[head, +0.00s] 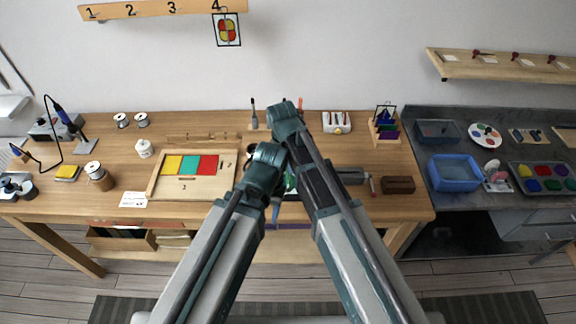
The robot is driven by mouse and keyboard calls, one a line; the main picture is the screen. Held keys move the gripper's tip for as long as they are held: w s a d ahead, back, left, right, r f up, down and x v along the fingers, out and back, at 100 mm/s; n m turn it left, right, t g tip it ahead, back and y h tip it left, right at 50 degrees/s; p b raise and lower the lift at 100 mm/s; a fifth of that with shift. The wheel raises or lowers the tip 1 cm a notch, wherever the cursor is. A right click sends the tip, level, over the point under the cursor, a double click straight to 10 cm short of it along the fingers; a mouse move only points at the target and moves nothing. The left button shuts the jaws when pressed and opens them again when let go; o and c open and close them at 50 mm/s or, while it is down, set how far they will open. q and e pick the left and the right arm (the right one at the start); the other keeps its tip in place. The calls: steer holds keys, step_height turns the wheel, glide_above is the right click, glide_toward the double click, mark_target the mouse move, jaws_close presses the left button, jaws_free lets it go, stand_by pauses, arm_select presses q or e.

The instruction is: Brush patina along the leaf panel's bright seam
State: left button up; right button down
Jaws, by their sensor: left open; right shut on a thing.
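My two forearms cross the middle of the bench and hide much of the work there. A small patch of green (290,182) shows between them; I cannot tell whether it is the leaf panel, and no bright seam can be made out. My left gripper (276,212) shows only in part below its wrist, low over the front of the bench, and is open. My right gripper is hidden behind the arms, so what it holds cannot be seen. A dark slim bottle or brush (254,117) stands at the back of the bench.
A wooden tray (153,187) with yellow, green and red panes lies left of my arms. A grey fixture with a red handle (372,184) and a dark brown block (398,185) lie right. A rack (386,142) stands behind them. A blue bin (455,185) sits on the dark counter.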

steer(key=shift+w, duration=0.15)
steer(key=shift+w, duration=0.45)
steer(key=shift+w, duration=0.65)
steer(key=shift+w+r, duration=0.1)
steer(key=shift+w, duration=0.5)
